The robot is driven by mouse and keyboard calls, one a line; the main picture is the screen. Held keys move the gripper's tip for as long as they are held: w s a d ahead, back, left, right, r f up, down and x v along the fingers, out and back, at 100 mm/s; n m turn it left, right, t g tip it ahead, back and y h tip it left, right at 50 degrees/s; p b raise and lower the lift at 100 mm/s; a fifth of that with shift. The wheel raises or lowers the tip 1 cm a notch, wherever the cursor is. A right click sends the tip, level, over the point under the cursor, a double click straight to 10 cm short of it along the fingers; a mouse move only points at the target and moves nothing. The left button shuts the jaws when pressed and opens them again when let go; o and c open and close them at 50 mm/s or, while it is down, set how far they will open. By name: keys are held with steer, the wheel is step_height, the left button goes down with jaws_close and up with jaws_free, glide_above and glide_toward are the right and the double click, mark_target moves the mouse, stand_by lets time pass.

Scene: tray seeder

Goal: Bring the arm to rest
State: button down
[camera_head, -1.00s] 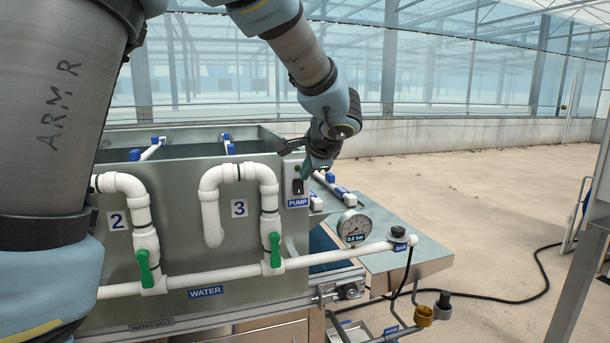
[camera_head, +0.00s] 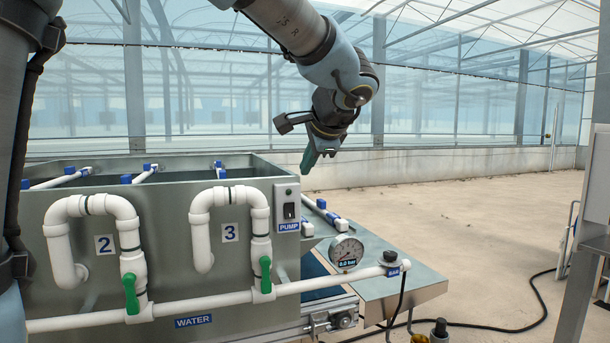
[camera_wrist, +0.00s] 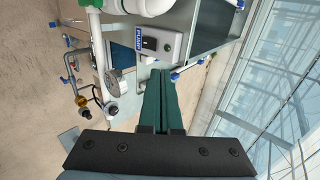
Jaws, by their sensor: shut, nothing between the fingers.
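My gripper (camera_head: 308,161) hangs from my arm above and behind the pump switch box, with its dark green fingers pointing down. In the wrist view the two fingers (camera_wrist: 160,82) lie side by side, shut with nothing between them. The pump switch box (camera_head: 288,206) is on the right end of the metal water tank. In the wrist view this box (camera_wrist: 157,45) shows beyond the fingertips, which appear apart from it.
The metal tank (camera_head: 90,238) carries white pipes and green valve handles (camera_head: 265,274). A pressure gauge (camera_head: 346,252) reads 0.0 bar beside a metal side table (camera_head: 400,291). A black hose (camera_head: 500,327) lies on the floor. Open floor is at the right.

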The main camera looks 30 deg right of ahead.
stand_by(0.4)
steer(key=w+a+f+n+g+y, duration=0.25)
steer(key=a+f+n+g, duration=0.35)
steer(key=a+f, duration=1.05)
steer(key=s+a+f+n+g, duration=0.1)
steer(key=s+a+f+n, duration=0.1)
steer(key=a, duration=0.4)
steer(key=s+a+f+n+h, duration=0.1)
steer(key=s+a+f+n, duration=0.2)
steer(key=a+f+n, duration=0.2)
steer(key=s+a+f+n+g, duration=0.1)
steer(key=s+a+f+n, duration=0.2)
steer(key=a, duration=0.6)
steer(key=shift+f+n+g, duration=0.3)
steer(key=shift+f+n, duration=0.15)
steer(key=shift+n, duration=0.75)
